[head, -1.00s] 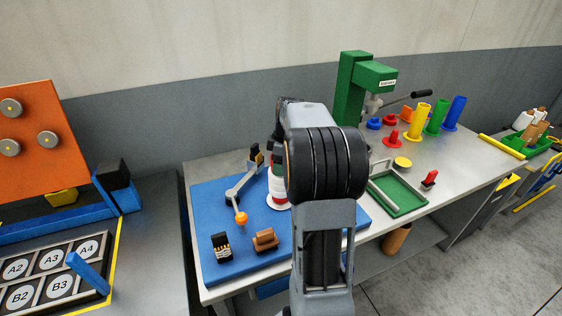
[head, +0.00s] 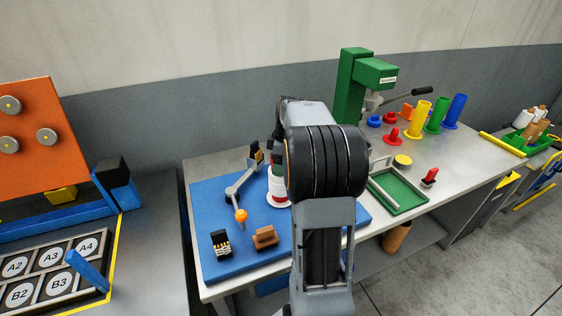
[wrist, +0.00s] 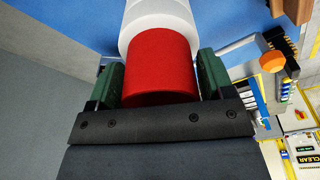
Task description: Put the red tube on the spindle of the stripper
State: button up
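The red tube (wrist: 160,62) stands between the two green fingers of my gripper (wrist: 160,80) in the wrist view, with both fingers close against its sides. A white round part (wrist: 155,14) continues beyond the red in line with it. In the head view a narrow red and white column (head: 277,184) stands over a white disc (head: 279,204) on a blue plate (head: 215,262), partly hidden by my arm. A grey lever with an orange knob (head: 240,215) is beside it. Whether the tube sits on a spindle is hidden.
A black block (head: 221,243) and a brown block (head: 264,237) are on the blue plate. To the right are a green tray (head: 399,207), a green press (head: 352,85) and yellow, green and blue tubes (head: 420,120). The bench front between plate and tray is partly hidden.

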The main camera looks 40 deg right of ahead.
jog(key=o, duration=0.3)
jog(key=r, duration=0.4)
jog(key=s+d+r, duration=0.1)
jog(key=r, duration=0.8)
jog(key=shift+s+d+r, duration=0.25)
jog(key=shift+r, duration=0.1)
jog(key=s+a+f+m+t+h, duration=0.1)
jog(key=s+a+f+m, duration=0.15)
jog(key=a, duration=0.55)
jog(key=s+a+f+m, duration=0.1)
jog(key=s+a+m, duration=0.15)
jog(key=a, duration=0.45)
jog(key=s+a+f+m, duration=0.1)
jog(key=s+a+f, duration=0.2)
jog(key=s+a+f+m+t, duration=0.1)
jog(key=s+a+f, duration=0.1)
jog(key=s+f, duration=0.1)
jog(key=s+a+f+m, duration=0.2)
jog(key=s+a, duration=0.1)
jog(key=shift+s+a+f+t, duration=0.1)
jog(key=shift+a+f+t, duration=0.2)
jog(key=shift+f+t, duration=0.1)
